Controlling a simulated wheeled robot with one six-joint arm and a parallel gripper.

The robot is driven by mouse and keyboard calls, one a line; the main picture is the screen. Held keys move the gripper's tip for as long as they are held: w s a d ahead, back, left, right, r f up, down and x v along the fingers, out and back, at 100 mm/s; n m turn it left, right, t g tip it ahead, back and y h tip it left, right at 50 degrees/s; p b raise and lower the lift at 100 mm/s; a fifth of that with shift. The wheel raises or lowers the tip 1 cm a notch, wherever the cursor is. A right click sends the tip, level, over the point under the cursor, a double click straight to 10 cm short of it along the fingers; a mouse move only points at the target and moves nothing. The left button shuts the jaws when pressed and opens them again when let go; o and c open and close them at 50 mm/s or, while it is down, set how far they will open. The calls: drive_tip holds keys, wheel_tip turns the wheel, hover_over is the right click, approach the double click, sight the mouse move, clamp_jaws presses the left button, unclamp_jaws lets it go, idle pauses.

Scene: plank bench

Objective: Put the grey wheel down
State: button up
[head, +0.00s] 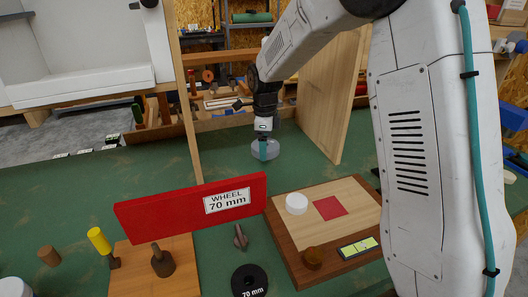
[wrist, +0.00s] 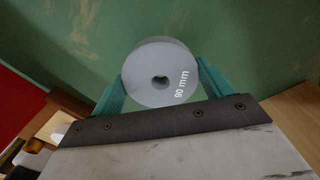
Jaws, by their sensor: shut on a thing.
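The grey wheel (wrist: 160,72), marked "90 mm", is a thick disc with a centre hole. It sits between the two teal fingers of my gripper (wrist: 160,88) in the wrist view, which are shut on its sides. In the head view the wheel (head: 267,149) is at my gripper's (head: 264,149) fingertips, over the green bench top (head: 232,160). I cannot tell whether it touches the bench.
A red block labelled "WHEEL 70 mm" (head: 190,207) stands in front. A black 70 mm wheel (head: 249,281) lies nearer. A framed board (head: 345,187) holds a white disc (head: 296,203). Wooden panels (head: 334,95) rise behind. Green bench around the gripper is clear.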

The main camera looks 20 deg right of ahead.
drive_tip(key=shift+f, duration=1.5)
drive_tip(key=shift+f, duration=0.1)
drive_tip(key=o, duration=1.1)
wheel_tip(320, 180, up, 12)
drive_tip(key=shift+s+r, duration=0.1)
drive_tip(key=shift+r, duration=0.05)
